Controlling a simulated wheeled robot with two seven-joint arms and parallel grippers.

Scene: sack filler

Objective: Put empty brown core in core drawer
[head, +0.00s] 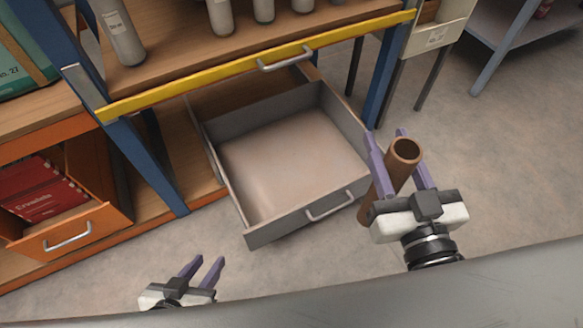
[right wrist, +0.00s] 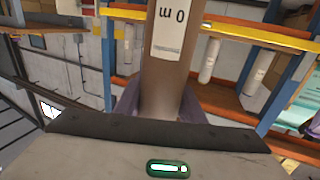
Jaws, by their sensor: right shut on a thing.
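The empty brown core (head: 404,152) is a hollow tube held between the purple fingers of my right gripper (head: 402,160), which is shut on it. The tube tilts, its open end up and its other end lower left, beside the drawer's right front corner. In the right wrist view the brown core (right wrist: 165,85) stands between the fingers with a white label reading "0 m". The grey drawer (head: 285,217) under the bench is pulled open and empty. My left gripper (head: 205,270) is open and empty at the lower left, in front of the drawer.
A yellow-edged shelf (head: 200,85) above the drawer bears several grey-white rolls (head: 122,38). An orange drawer (head: 70,232) with red boxes stands open at left. A blue post (head: 383,85) rises behind the drawer's right side. Floor at right is clear.

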